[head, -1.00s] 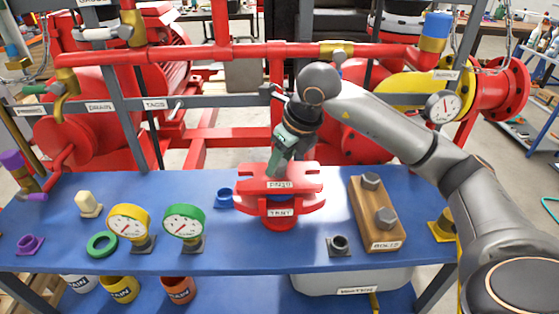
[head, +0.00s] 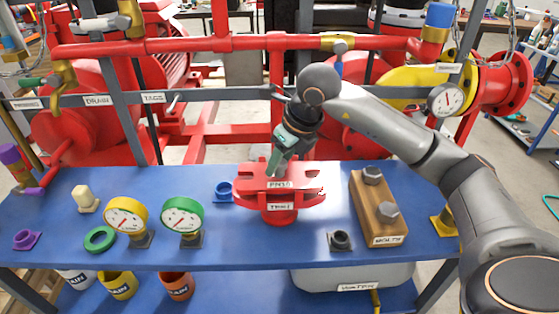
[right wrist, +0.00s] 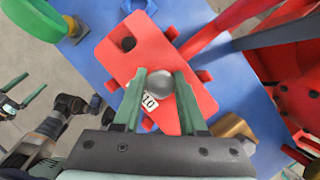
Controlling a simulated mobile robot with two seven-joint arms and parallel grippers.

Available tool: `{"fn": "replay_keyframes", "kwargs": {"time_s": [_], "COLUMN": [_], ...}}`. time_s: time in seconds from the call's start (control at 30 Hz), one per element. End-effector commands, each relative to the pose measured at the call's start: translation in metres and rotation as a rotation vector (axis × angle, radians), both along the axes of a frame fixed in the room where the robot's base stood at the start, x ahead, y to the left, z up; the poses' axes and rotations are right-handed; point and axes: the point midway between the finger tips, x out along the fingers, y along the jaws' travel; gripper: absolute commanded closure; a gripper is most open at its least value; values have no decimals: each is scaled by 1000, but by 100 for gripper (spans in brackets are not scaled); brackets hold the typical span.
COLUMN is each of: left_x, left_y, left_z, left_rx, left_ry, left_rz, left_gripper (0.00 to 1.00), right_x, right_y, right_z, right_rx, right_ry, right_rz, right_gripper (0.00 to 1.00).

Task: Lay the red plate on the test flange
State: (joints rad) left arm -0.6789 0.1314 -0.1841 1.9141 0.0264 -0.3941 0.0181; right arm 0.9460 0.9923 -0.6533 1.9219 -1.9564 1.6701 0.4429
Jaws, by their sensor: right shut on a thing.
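The red plate (head: 252,182), labelled PN10, lies level over the red test flange (head: 280,215), which carries a TEST label and stands on the blue bench. The plate covers most of the flange; I cannot tell whether a thin gap remains. My right gripper (head: 274,168) reaches down from above and is shut on the plate's grey round knob. In the right wrist view, the green fingers (right wrist: 160,88) stand on both sides of the knob, and the red plate (right wrist: 115,62) shows a dark hole. My left gripper (right wrist: 22,92) shows small at the left edge there, fingers apart and empty.
A wooden block with bolts (head: 362,207) stands right of the flange on the blue bench (head: 310,250). A blue ring (head: 223,190), a green gauge (head: 183,216) and a yellow gauge (head: 126,215) stand left. Red pipework (head: 200,46) runs behind.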

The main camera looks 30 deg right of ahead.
Motion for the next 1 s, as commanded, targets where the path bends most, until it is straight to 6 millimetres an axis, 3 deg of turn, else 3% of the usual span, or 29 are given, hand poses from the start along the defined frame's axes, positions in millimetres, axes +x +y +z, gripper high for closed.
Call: {"fn": "replay_keyframes", "kwargs": {"time_s": [0.07,0.1,0.4,0.8,1.0], "left_x": [0,0,0,-2,3], "left_y": [0,0,0,-2,-9], "left_z": [0,0,0,-1,8], "left_rx": [0,0,0,-1,-11], "left_ry": [0,0,0,15,3], "left_rz": [0,0,0,-4,-15], "left_gripper": [0,0,0,0,0], "right_x": [1,1,0,0,-14], "right_y": [0,0,0,0,-4], "right_z": [2,2,1,0,40], "right_rx": [1,1,0,0,-1], "right_ry": [-5,-5,-2,2,-7], "right_rz": [0,0,0,0,0], "right_gripper": [100,58,24,24,24]}}
